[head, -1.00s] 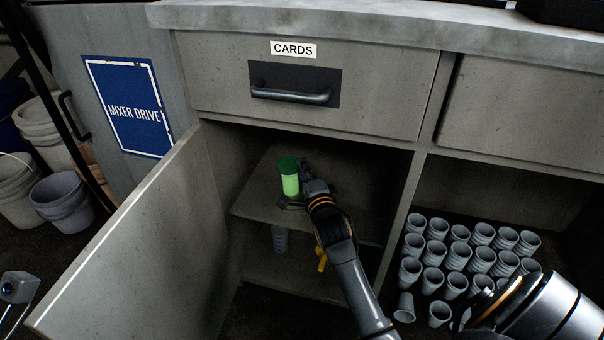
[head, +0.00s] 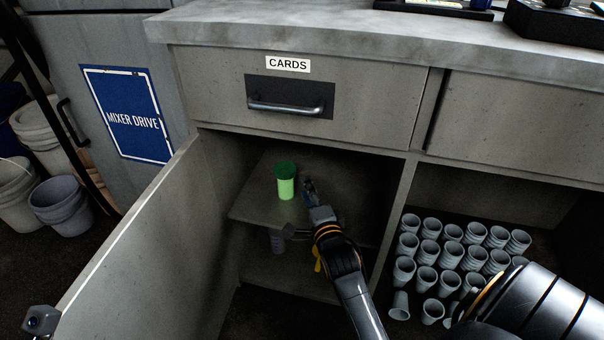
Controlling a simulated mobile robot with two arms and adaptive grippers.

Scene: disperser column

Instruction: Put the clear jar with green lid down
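The clear jar with green lid (head: 286,184) stands upright on the upper shelf (head: 258,205) inside the open cabinet, its pale green contents showing. My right gripper (head: 303,210) is just to the right of and in front of the jar. Its fingers are spread, one beside the jar's right side and one lower in front of the shelf edge. A small gap shows between the jar and the fingers. A grey part (head: 40,320) at the lower left corner seems to belong to my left arm; its fingers are not visible.
The cabinet door (head: 140,260) stands open on the left. Several grey cups (head: 450,252) fill the right compartment. The CARDS drawer (head: 300,100) above is shut. Buckets (head: 60,205) stand at far left.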

